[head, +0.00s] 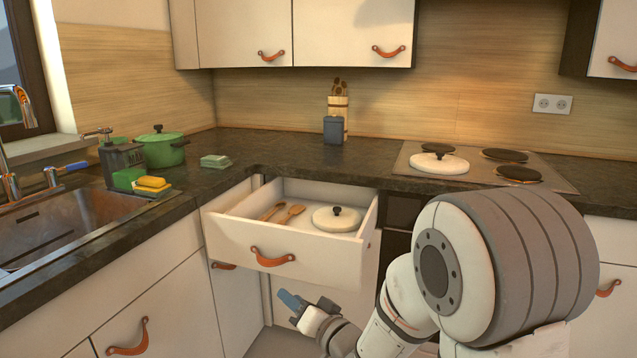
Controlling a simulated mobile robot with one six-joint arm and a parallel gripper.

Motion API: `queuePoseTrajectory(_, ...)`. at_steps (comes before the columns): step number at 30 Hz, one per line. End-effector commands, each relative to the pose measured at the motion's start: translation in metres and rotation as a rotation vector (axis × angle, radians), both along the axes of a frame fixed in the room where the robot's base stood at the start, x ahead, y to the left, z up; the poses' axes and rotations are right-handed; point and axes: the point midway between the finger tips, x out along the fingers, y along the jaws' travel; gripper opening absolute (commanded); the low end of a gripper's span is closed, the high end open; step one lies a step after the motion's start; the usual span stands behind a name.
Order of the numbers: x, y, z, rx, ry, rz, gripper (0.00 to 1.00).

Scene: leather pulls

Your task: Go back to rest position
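My gripper (291,300) is low in front of the open drawer (225,231), below and to the right of its leather pull (272,257). It looks apart from the pull. Its blue-grey fingers are small and seen from the side, so I cannot tell whether they are open or shut. No held object shows. My arm comes in from the lower right and its large rounded joint covers part of the counter and cabinets. The drawer is pulled out and holds a white lid (337,219) with a black knob and wooden utensils (283,213).
A dark counter (290,152) runs along the back and left. It bears a green pot (161,148), a utensil block (338,105) and a stove (465,168) with another white lid (438,162). A sink (60,225) is at left. The open drawer juts out near my gripper.

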Motion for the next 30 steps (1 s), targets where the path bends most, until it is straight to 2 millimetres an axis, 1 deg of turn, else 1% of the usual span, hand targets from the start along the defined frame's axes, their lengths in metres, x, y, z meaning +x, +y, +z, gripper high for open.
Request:
queuePoseTrajectory(1, 0.003, -0.007, 0.016, -0.043, 0.003, -0.029, 0.34)
queuePoseTrajectory(5, 0.009, -0.034, 0.039, -0.195, 0.035, -0.123, 0.34)
queuePoseTrajectory(8, 0.008, -0.063, 0.064, -0.346, 0.089, -0.207, 0.34)
queuePoseTrajectory(9, 0.006, -0.077, 0.074, -0.409, 0.118, -0.239, 0.34)
queuePoseTrajectory(11, 0.000, -0.096, 0.087, -0.499, 0.170, -0.279, 0.34)
queuePoseTrajectory(12, -0.006, -0.109, 0.096, -0.557, 0.208, -0.300, 0.34)
queuePoseTrajectory(14, -0.018, -0.127, 0.110, -0.635, 0.270, -0.327, 0.34)
queuePoseTrajectory(15, -0.027, -0.138, 0.120, -0.684, 0.314, -0.337, 0.34)
queuePoseTrajectory(17, -0.043, -0.153, 0.133, -0.753, 0.385, -0.344, 0.34)
queuePoseTrajectory(20, -0.076, -0.175, 0.158, -0.851, 0.510, -0.336, 0.34)
queuePoseTrajectory(21, -0.090, -0.182, 0.168, -0.886, 0.560, -0.321, 0.34)
queuePoseTrajectory(23, -0.114, -0.190, 0.183, -0.930, 0.637, -0.291, 0.34)
queuePoseTrajectory(24, -0.130, -0.194, 0.192, -0.953, 0.684, -0.265, 0.34)
queuePoseTrajectory(27, -0.167, -0.198, 0.213, -0.996, 0.788, -0.190, 0.34)
queuePoseTrajectory(30, -0.195, -0.199, 0.228, -1.017, 0.861, -0.120, 0.34)
